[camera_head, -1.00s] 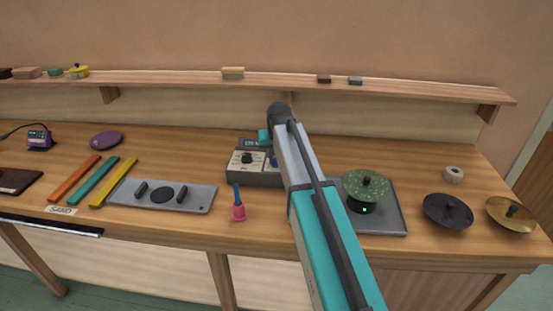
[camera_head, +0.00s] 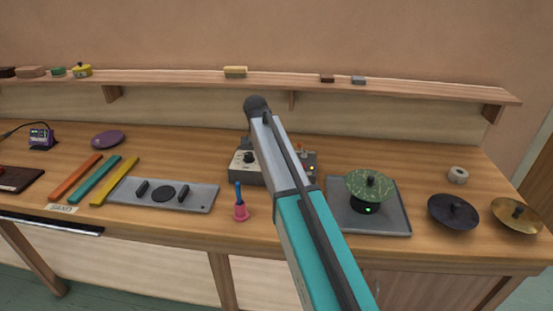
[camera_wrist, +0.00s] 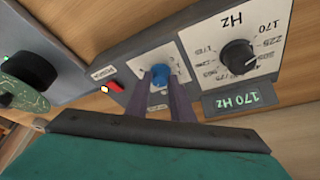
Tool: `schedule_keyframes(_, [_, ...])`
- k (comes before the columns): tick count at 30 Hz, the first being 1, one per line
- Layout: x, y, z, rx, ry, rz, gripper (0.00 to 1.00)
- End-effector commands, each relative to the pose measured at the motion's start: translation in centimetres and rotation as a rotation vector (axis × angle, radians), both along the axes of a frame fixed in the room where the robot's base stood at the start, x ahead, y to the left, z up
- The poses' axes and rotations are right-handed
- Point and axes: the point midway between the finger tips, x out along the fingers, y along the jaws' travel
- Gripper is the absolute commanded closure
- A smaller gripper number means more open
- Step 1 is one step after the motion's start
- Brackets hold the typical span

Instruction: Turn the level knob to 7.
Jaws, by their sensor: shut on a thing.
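The level knob (camera_wrist: 159,82) is small and blue, on a pale panel of a grey control box (camera_head: 243,177). In the wrist view my gripper (camera_wrist: 161,76) has its two fingers closed around this knob. The knob's scale is partly covered by the fingers, and I cannot read its setting. Beside it on the box are a large black Hz dial (camera_wrist: 238,54) and a lit display (camera_wrist: 239,99) reading 170 Hz. A red power switch (camera_wrist: 116,87) is on the other side. In the head view my arm hides the knob and gripper.
A green speckled bowl-shaped piece (camera_head: 370,184) stands on a grey plate (camera_head: 395,222) right of the box. A grey tray (camera_head: 200,196) lies left. A wall shelf (camera_head: 190,79) runs behind.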

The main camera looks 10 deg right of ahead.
Motion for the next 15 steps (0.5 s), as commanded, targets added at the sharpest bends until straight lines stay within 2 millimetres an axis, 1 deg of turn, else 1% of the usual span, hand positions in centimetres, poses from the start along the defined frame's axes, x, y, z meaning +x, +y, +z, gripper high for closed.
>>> schedule_keyframes(1, [0.49, 0.2, 0.0, 0.0, -0.005, -0.038, 1.0])
schedule_keyframes(15, [0.92, 0.32, -0.01, 0.003, -0.005, -0.462, 1.0])
